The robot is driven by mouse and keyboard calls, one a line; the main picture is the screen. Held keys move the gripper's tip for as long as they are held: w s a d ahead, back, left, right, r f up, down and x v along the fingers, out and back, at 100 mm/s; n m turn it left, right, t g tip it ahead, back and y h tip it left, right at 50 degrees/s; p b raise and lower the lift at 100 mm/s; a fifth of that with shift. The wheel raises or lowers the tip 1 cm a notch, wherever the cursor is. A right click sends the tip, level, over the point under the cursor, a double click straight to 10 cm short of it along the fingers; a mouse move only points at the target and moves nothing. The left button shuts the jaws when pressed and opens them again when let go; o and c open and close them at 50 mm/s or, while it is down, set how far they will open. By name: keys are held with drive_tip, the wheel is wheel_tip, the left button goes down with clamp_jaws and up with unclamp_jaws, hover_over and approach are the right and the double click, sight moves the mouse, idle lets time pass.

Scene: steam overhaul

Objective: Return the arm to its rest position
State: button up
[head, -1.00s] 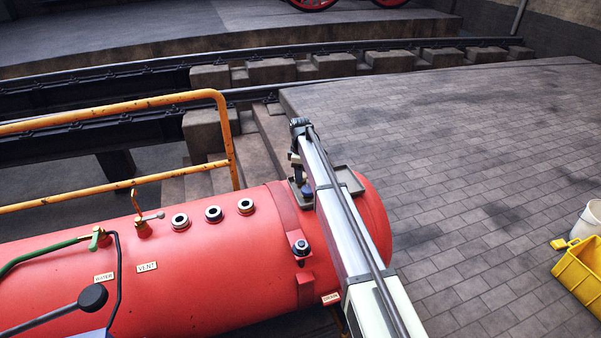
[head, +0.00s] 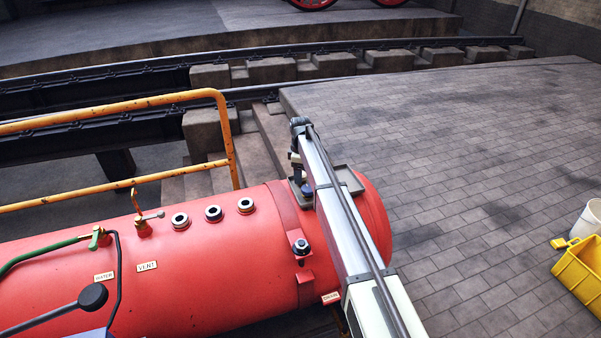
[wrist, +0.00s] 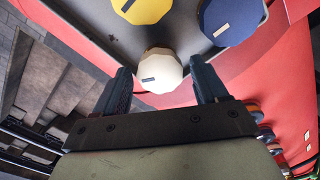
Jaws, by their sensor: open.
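My gripper (wrist: 160,88) is open in the wrist view, its two dark fingers apart with nothing held between them. Beyond the fingertips is a white faceted knob-like piece (wrist: 158,70) on a dark tray (wrist: 100,35). A yellow piece (wrist: 142,10) and a blue piece (wrist: 232,18) stand beside it. In the head view my arm reaches over the red boiler (head: 230,265), with its end above the tray (head: 352,180) at the boiler's right end. The arm hides most of the tray, and the fingers cannot be made out there.
Three round ports (head: 213,213) line the boiler's top. A yellow handrail (head: 228,140) stands behind. A yellow crate (head: 580,272) and white bucket (head: 590,218) are at right. The paved floor between is clear.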

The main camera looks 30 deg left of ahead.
drive_tip(key=shift+r, duration=3.5)
